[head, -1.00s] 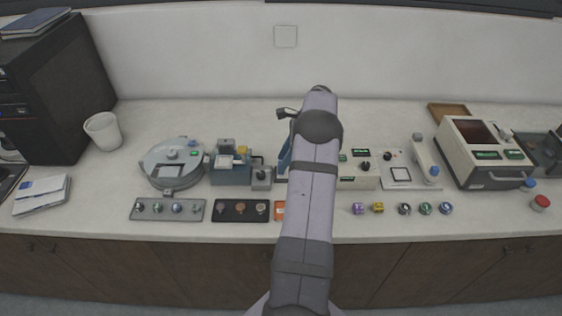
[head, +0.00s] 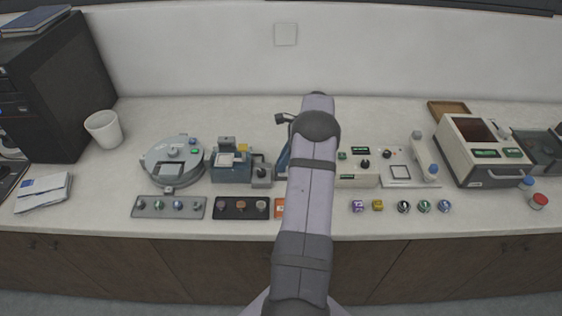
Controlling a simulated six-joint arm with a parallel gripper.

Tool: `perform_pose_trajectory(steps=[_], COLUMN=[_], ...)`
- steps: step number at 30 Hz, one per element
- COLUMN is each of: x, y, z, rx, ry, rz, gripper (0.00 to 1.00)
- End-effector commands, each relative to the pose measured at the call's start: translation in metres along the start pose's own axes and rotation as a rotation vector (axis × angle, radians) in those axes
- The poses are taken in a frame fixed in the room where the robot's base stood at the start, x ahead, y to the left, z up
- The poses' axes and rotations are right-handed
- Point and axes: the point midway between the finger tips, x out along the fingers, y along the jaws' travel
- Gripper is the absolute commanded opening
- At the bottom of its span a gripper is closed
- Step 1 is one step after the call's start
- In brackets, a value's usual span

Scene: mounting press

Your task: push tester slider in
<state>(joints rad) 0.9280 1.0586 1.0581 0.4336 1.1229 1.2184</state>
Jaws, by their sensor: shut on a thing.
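My arm reaches over the middle of the bench in the head view, and its links hide my gripper. A cream box (head: 346,180) with a green display and black knob stands just right of the arm. Beside it lies a pale plate with a dark square outline (head: 400,173) and an upright pale arm-like part (head: 422,157). Left of my arm is a blue-grey device (head: 232,173) with a pale square piece (head: 226,160) on top. I cannot tell which part is the tester slider. A blue device (head: 283,158) is mostly hidden behind my arm.
A round grey machine (head: 172,160) stands at the left, with a grey strip (head: 150,209) and a dark strip (head: 230,213) in front. Small cubes and round pieces (head: 403,207) lie front right. A cream press-like box (head: 487,172) stands far right. The back strip is mostly clear.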

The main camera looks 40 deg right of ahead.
Motion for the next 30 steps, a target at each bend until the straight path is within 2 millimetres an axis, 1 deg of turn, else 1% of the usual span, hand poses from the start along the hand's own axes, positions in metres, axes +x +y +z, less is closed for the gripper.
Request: perform_pose_trajectory(steps=[5,6,9,12,16,25,26,27,28,30], x=[-0.016,-0.02,-0.031,-0.038,-0.043,-0.045,-0.045,-0.046,-0.046,-0.045], y=[-0.001,-0.001,-0.001,-0.001,0.0,0.0,0.0,0.0,0.0,0.0], z=[-0.04,-0.052,-0.077,-0.093,-0.104,-0.107,-0.107,-0.107,-0.107,-0.107], rx=[0.005,0.006,0.005,0.002,0.001,0.0,0.0,0.0,0.0,0.0], ry=[0.0,0.001,0.0,-0.001,-0.001,0.003,0.004,0.004,0.004,0.003], rz=[-0.003,-0.004,-0.003,-0.003,-0.002,-0.002,-0.002,-0.002,-0.002,-0.002], gripper=[0.0,0.0,0.0,0.0,0.0,0.0,0.19,0.29,0.36,0.36])
